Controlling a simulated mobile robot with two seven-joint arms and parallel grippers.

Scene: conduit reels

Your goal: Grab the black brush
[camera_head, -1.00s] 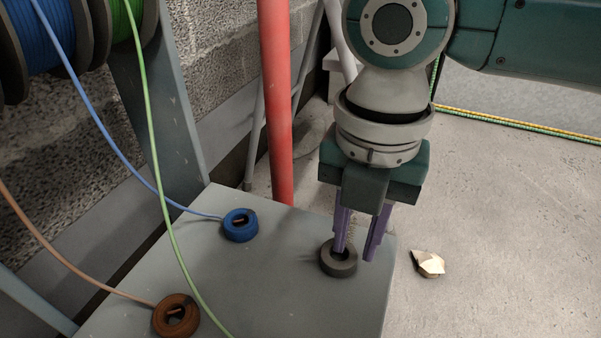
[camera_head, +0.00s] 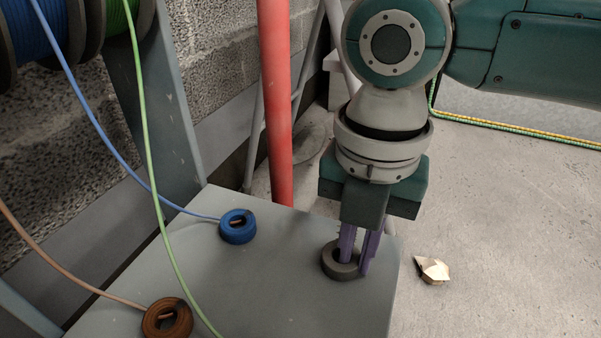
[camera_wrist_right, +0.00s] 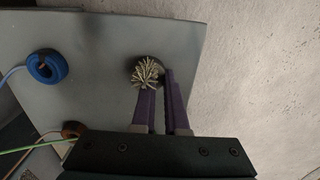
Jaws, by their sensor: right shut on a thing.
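The black brush (camera_head: 332,262) is a dark ring-shaped piece standing on the grey panel (camera_head: 270,290) near its right edge. In the right wrist view the brush (camera_wrist_right: 146,70) shows pale, wiry bristles in its middle. My right gripper (camera_head: 356,265) points down at it, with one purple finger inside the ring and the other outside its right side. The fingers are shut on the ring's wall, and they also show in the right wrist view (camera_wrist_right: 160,84). They hide part of the ring. My left gripper is not in view.
A blue coil (camera_head: 238,227) and a brown coil (camera_head: 167,318) lie on the panel, each with a cable running up left. A green cable (camera_head: 160,190) crosses in front. A red post (camera_head: 273,100) stands behind. A pale angular chunk (camera_head: 432,270) lies on the floor.

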